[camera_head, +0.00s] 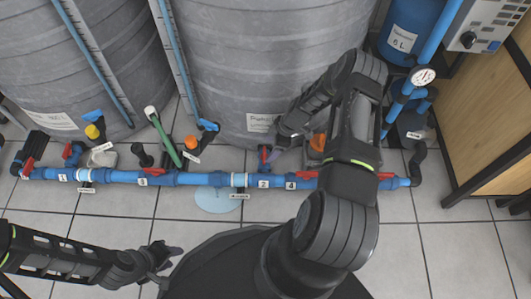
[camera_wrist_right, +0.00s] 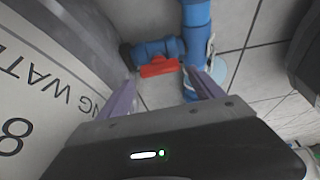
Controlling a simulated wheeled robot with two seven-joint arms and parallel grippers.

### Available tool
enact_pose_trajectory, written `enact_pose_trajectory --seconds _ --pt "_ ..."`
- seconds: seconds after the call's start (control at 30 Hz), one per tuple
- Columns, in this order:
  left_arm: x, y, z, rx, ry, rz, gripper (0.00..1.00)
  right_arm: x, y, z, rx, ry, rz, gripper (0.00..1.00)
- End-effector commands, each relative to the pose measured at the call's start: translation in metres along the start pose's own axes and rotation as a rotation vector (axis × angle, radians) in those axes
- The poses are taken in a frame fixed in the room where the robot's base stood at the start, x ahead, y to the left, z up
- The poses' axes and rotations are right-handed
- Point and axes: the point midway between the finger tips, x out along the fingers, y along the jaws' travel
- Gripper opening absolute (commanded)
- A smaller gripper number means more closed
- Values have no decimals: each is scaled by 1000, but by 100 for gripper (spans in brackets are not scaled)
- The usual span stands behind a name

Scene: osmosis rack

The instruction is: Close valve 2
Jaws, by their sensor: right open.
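Valve 2 is on a short blue branch between the middle grey tank and the main blue pipe, by the label "2" (camera_head: 263,184). Its red handle (camera_head: 265,155) appears to lie along the branch. In the right wrist view the red handle (camera_wrist_right: 159,67) sits beyond my fingertips, roughly between them. My right gripper (camera_head: 277,147) is open, close to the valve, with purple-grey fingers (camera_wrist_right: 165,82); I see no clear contact. My left gripper (camera_head: 172,257) is low at the left, away from the pipe; its opening is too small to judge.
The main blue pipe (camera_head: 205,179) carries several other red-handled valves. The middle grey tank (camera_head: 270,60) stands close behind valve 2. A pale blue puddle (camera_head: 217,200) lies on the tiled floor. A pressure gauge (camera_head: 424,77) and wooden cabinet (camera_head: 497,110) are at the right.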

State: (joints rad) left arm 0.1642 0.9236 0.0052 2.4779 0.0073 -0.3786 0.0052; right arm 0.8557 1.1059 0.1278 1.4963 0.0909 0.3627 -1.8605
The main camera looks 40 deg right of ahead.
Motion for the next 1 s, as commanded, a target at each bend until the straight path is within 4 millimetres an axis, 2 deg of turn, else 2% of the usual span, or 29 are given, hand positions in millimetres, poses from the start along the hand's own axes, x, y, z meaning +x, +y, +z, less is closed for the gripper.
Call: enact_pose_trajectory --seconds 0.03,0.1,0.23,0.4,0.63,1.0 --pt "7 -2 0 0 2 0 36 12 0 1 -1 0 -1 76" --pt "11 -3 -1 0 4 0 36 24 -1 0 -1 1 -2 76" --pt "16 -5 -1 -1 7 0 36 40 0 1 0 -1 0 76" --pt "18 -5 -2 -1 9 0 36 47 0 0 1 -1 1 76" --pt "18 -5 -2 -1 10 0 36 47 0 0 0 -1 1 76" --pt "18 -5 -2 -1 9 0 36 46 0 0 0 0 1 46"
